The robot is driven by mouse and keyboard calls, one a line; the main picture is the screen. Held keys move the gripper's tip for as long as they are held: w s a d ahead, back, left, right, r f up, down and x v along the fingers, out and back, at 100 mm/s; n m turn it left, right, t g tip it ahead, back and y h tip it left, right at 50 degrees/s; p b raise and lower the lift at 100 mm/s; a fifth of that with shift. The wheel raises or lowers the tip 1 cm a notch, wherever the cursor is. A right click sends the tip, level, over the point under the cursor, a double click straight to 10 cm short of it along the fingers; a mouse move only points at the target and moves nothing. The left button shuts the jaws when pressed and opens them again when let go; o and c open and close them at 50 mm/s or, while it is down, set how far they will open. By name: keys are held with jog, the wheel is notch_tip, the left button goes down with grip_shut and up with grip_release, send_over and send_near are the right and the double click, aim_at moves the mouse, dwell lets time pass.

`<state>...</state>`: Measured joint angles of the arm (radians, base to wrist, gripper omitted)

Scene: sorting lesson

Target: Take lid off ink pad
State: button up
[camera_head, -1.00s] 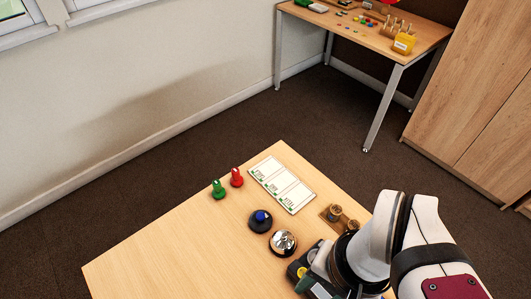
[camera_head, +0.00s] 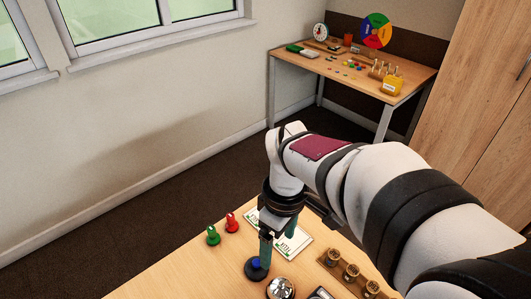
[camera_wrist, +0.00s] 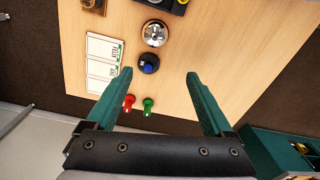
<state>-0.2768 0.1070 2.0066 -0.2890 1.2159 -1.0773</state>
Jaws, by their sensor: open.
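A round black piece with a blue knob (camera_head: 254,272), which looks like the lidded ink pad, sits on the wooden table. It also shows in the wrist view (camera_wrist: 149,63), between and just beyond my fingertips. My gripper (camera_wrist: 159,73) is open and empty, with its green fingers pointing down. In the head view my gripper (camera_head: 278,250) is beside and above the black piece, and one finger partly covers it. I cannot tell whether that finger touches it.
A silver bell (camera_head: 281,288) stands close by. Green (camera_head: 213,235) and red (camera_head: 231,222) pegs stand to the left. A white card (camera_head: 301,242) lies behind my gripper. A wooden holder with several round pieces (camera_head: 351,272) is to the right. The table's left front is clear.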

aim_at(257, 262)
jog(key=w+a+f+n, duration=0.3)
jog(key=w+a+n, duration=0.2)
jog(key=n, duration=0.1)
jog(key=shift+n, duration=0.3)
jog(key=f, duration=1.6)
jog(key=shift+w+f, duration=0.2)
jog(key=shift+w, duration=0.1)
grip_shut()
